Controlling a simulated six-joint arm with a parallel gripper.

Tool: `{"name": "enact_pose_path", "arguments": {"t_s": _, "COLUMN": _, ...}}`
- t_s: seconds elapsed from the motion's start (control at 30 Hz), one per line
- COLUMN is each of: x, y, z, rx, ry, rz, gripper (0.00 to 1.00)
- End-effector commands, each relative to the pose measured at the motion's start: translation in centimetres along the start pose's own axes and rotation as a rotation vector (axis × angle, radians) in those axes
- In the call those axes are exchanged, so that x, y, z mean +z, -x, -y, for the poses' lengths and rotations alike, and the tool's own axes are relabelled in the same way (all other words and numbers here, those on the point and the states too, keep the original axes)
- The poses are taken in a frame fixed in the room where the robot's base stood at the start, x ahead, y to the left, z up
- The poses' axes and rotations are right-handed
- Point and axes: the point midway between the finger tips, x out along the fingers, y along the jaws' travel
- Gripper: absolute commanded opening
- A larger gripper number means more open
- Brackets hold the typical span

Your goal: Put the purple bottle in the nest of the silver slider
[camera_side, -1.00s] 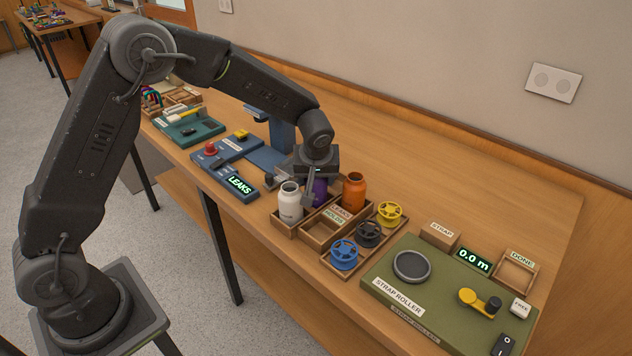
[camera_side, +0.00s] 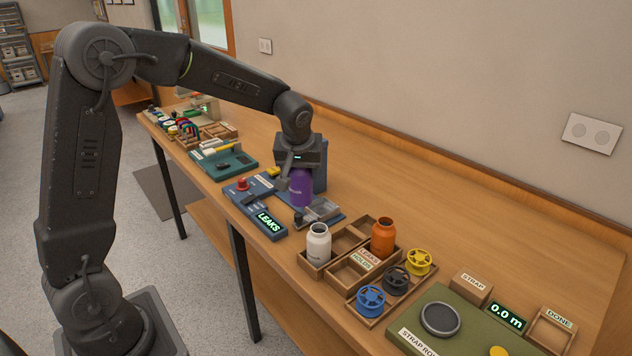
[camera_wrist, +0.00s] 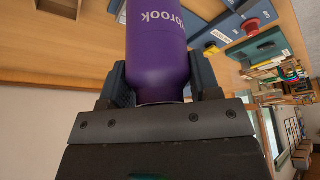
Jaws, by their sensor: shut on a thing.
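The purple bottle (camera_side: 300,189) is upright in my gripper (camera_side: 298,168), which is shut on it. In the wrist view the bottle (camera_wrist: 160,48) sits between the fingers of my gripper (camera_wrist: 158,84). In the side view the bottle appears over the blue leak station (camera_side: 262,190), just behind and left of the silver slider (camera_side: 322,209). The slider lies at the station's near right end. Its nest is not clearly visible, and I cannot tell the height of the bottle above the station.
Spools and the green strap roller (camera_side: 440,320) are farther right. A blue upright stands behind my gripper. The bench along the wall is clear.

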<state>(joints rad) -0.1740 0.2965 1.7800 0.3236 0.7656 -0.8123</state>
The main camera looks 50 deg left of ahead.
Motion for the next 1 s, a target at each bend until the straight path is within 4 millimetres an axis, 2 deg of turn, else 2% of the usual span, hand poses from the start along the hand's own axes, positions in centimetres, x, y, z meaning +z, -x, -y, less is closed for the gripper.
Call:
{"name": "enact_pose_path", "arguments": {"t_s": 0.17, "x": -2.7, "y": -1.3, "z": -1.1, "rx": 0.001, "ry": 0.001, "rz": -0.001, "gripper": 0.28}}
{"name": "enact_pose_path", "arguments": {"t_s": 0.3, "x": -5.3, "y": -3.1, "z": -2.7, "rx": 0.000, "ry": 0.001, "rz": -0.001, "gripper": 0.28}}
{"name": "enact_pose_path", "arguments": {"t_s": 0.5, "x": -7.4, "y": -4.9, "z": -4.1, "rx": 0.002, "ry": 0.001, "rz": -0.001, "gripper": 0.28}}
{"name": "enact_pose_path", "arguments": {"t_s": 0.67, "x": -7.6, "y": -5.7, "z": -4.4, "rx": 0.001, "ry": 0.001, "rz": -0.001, "gripper": 0.28}}
{"name": "enact_pose_path", "arguments": {"t_s": 1.0, "x": -6.5, "y": -8.1, "z": -4.3, "rx": 0.000, "ry": 0.000, "rz": -0.001, "gripper": 0.28}}
